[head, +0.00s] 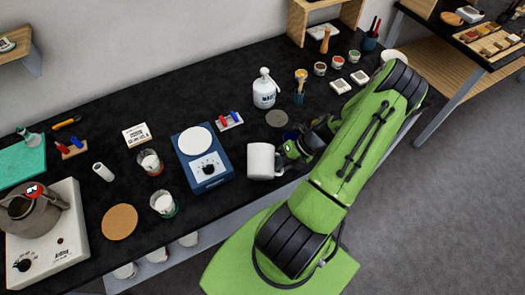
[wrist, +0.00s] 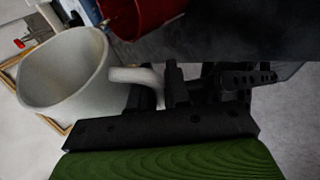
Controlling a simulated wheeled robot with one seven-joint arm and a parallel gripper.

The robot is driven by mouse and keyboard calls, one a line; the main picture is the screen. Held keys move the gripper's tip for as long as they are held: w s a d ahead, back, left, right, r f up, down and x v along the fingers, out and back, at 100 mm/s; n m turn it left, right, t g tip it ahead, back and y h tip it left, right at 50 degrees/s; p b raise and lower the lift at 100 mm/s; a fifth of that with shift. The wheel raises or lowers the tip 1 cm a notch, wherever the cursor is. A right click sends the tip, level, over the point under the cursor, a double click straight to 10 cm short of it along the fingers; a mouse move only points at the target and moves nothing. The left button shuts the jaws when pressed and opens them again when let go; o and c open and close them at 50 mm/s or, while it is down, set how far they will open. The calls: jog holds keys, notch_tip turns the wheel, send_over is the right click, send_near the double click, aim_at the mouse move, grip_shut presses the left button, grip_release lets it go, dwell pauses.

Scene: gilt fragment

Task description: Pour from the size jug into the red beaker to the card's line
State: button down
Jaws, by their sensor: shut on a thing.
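The white size jug (head: 261,162) is at the front edge of the table, right of the blue scale-like device. My gripper (head: 292,150) is shut on its handle from the right. In the wrist view the jug (wrist: 62,75) fills the left side, mouth showing, and my gripper (wrist: 172,88) is at its handle. Its contents cannot be made out. The red beaker (head: 151,162), clear with a reddish base and whitish inside, stands left of the blue device. The white card (head: 137,134) stands behind it; its marks are too small to read.
A green-based beaker (head: 163,204) stands in front of the red one, near a cork mat (head: 120,222). The blue device (head: 202,158) lies between jug and beakers. A hotplate (head: 48,242) with a kettle is far left. A white bottle (head: 265,92) stands behind the jug.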

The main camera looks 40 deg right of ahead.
jog(key=shift+r, duration=0.15)
jog(key=f+b, duration=0.1)
jog(key=b, duration=0.1)
jog(key=shift+s+a+f+t+b, duration=0.1)
jog(key=shift+f+t+b, duration=0.15)
jog(key=shift+t+b, duration=0.1)
jog(key=shift+f+n+t+h+b, duration=0.25)
jog(key=shift+n+t+h+b, duration=0.15)
jog(key=shift+h, duration=0.4)
jog(key=shift+w+d+r+n+t+h+p, duration=0.15)
jog(key=shift+w+r+t+h+p, duration=0.15)
jog(key=shift+r, duration=0.2)
jog(key=shift+w+d+r+n+t+h+p, duration=0.1)
jog(key=shift+d+r+n+t+h+p, duration=0.1)
jog(key=shift+r+t+h, duration=0.2)
jog(key=shift+w+d+r+n+t+h+p, duration=0.15)
jog(key=shift+r+t+h+p, duration=0.1)
jog(key=shift+r, duration=0.4)
jog(key=shift+d+r+n+t+h+p, duration=0.15)
jog(key=shift+r+h, duration=0.1)
jog(key=shift+r, duration=0.35)
jog(key=shift+a, duration=0.1)
